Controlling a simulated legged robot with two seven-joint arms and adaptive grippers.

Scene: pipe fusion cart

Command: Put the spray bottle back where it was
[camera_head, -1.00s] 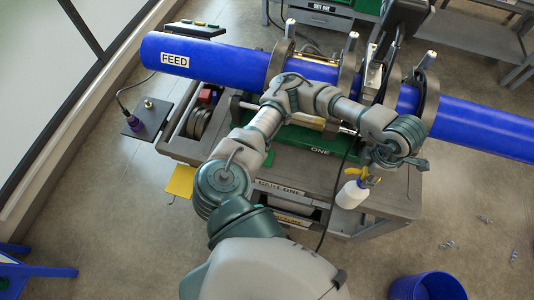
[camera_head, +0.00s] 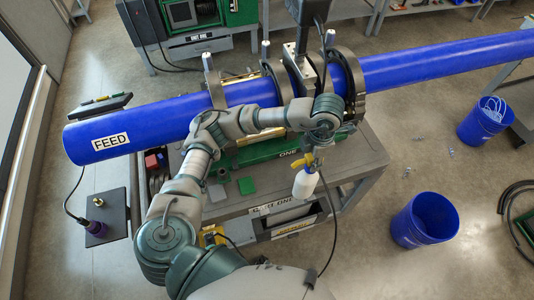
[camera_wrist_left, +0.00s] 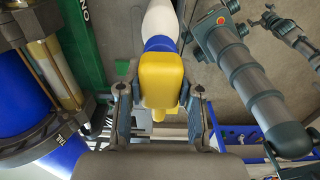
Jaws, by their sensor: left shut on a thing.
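The spray bottle (camera_head: 305,184) has a white body and a yellow spray head. It hangs roughly upright below my left gripper (camera_head: 313,156), beside the right part of the cart's front edge. In the left wrist view the yellow head of the spray bottle (camera_wrist_left: 160,75) sits between the two fingers of my left gripper (camera_wrist_left: 160,105), with a blue collar and the white body beyond it. The left gripper is shut on the head.
The fusion cart (camera_head: 350,165) carries a long blue pipe (camera_head: 420,62) through its clamps, above the arm. A blue bucket (camera_head: 425,220) stands on the floor to the right, another (camera_head: 485,120) farther back. A dark cable (camera_head: 333,225) hangs close to the bottle. Floor between cart and buckets is mostly clear.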

